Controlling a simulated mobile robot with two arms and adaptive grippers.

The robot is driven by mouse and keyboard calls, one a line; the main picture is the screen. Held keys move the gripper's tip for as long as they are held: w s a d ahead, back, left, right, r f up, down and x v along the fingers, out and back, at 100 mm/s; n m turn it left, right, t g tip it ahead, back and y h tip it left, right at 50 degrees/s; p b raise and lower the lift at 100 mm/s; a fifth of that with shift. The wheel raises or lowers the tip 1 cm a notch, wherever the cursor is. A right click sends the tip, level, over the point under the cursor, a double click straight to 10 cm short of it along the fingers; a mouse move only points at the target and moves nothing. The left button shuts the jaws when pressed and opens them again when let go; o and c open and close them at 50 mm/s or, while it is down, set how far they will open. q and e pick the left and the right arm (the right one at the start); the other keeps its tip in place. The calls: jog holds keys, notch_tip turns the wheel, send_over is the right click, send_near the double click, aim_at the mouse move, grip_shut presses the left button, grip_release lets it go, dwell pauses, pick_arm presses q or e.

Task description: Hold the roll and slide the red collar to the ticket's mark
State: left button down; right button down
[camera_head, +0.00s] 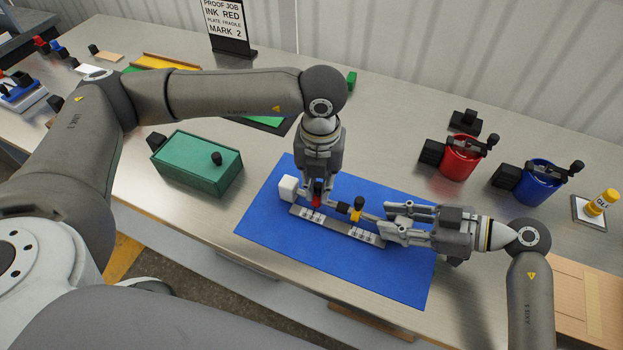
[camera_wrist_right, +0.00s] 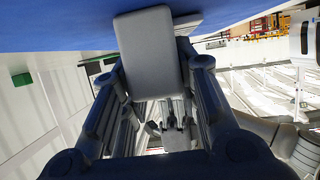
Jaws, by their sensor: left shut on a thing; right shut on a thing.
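The ticket (camera_head: 224,18) stands at the back and reads ink red, plate fragile, mark 2. On the blue mat, a thin roll (camera_head: 370,216) runs behind a pale numbered strip (camera_head: 337,227), with a white block (camera_head: 288,188) at its left end. The red collar (camera_head: 317,201) is at the left part of the roll, under my left gripper (camera_head: 319,192), which is shut on it. A yellow collar (camera_head: 356,213) with a black knob sits further right. My right gripper (camera_head: 387,220) is shut on the roll's right end; in the right wrist view a grey piece (camera_wrist_right: 150,50) lies between its fingers.
The blue mat (camera_head: 275,250) has free room in front. A green box (camera_head: 197,163) stands to the left. Red (camera_head: 460,160) and blue (camera_head: 540,183) pots with black handles stand to the right, beside a yellow cylinder (camera_head: 601,202) on a plate.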

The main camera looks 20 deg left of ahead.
aim_at(318, 185)
pick_arm(q)
jog(key=c, duration=1.4)
grip_release()
jog(key=shift+o, duration=0.2)
jog(key=shift+r, duration=0.1)
notch_tip(318, 185, up, 12)
pick_arm(e)
jog(key=c, duration=1)
grip_release()
jog(key=shift+c, duration=0.2)
